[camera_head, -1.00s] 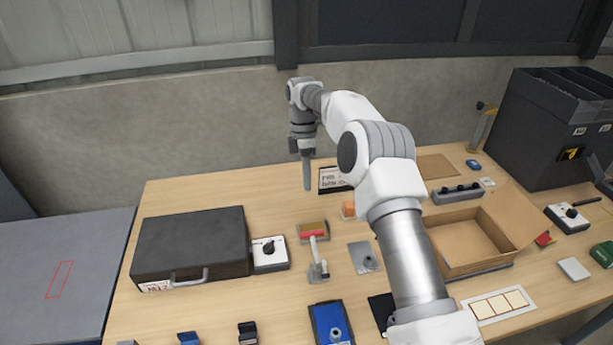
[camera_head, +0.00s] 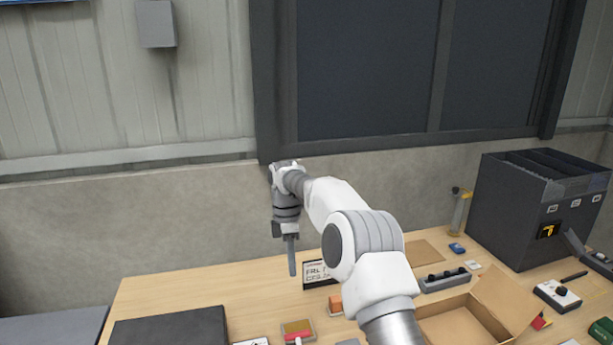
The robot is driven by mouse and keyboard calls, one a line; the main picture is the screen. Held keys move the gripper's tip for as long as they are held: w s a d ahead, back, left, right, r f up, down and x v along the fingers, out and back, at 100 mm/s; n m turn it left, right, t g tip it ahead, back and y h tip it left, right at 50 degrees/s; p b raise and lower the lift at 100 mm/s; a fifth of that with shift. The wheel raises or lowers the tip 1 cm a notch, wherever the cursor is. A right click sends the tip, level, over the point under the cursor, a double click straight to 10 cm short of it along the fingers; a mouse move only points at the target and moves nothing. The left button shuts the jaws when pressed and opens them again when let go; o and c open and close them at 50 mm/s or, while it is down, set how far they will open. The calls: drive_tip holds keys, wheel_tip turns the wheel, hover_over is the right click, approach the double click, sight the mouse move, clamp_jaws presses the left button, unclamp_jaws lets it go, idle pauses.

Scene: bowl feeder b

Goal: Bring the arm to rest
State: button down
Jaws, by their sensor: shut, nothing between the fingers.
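My gripper (camera_head: 291,262) hangs from the end of my arm in the head view, pointing down above the back part of the wooden table (camera_head: 160,297). Its fingers are together and hold nothing. It is left of a small sign with printed text (camera_head: 317,273) and appears apart from the tabletop. My arm reaches up from the lower right and partly covers the sign's right side and the table behind it.
A dark case (camera_head: 170,330) lies at the front left. A red-and-tan block (camera_head: 297,328) and an orange block (camera_head: 335,304) are below my gripper. An open cardboard box (camera_head: 505,300), a control strip (camera_head: 445,280) and a dark divided bin (camera_head: 520,215) stand to the right.

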drive_tip(key=s+d+r+m+t, duration=0.2)
drive_tip(key=s+d+r+m, duration=0.25)
drive_tip(key=s+r, duration=0.35)
drive_tip(key=s+d+r+m+t, duration=0.2)
drive_tip(key=s+d+r+m, duration=0.25)
drive_tip(key=r, duration=0.65)
drive_tip(key=s+d+f+m+t, duration=0.1)
drive_tip(key=s+d+m, duration=0.2)
drive_tip(key=s, duration=0.5)
drive_tip(key=s+d+f+m+t, duration=0.1)
drive_tip(key=s+d+m, duration=0.2)
drive_tip(key=s, duration=0.4)
drive_tip(key=s+d+f+m+t, duration=0.1)
drive_tip(key=s+d+m, duration=0.2)
drive_tip(key=s+m, duration=0.2)
drive_tip(key=s, duration=0.3)
drive_tip(key=shift+s+d+f+t+y, duration=0.15)
drive_tip(key=shift+s+f+t+y, duration=0.15)
drive_tip(key=shift+t+y, duration=0.1)
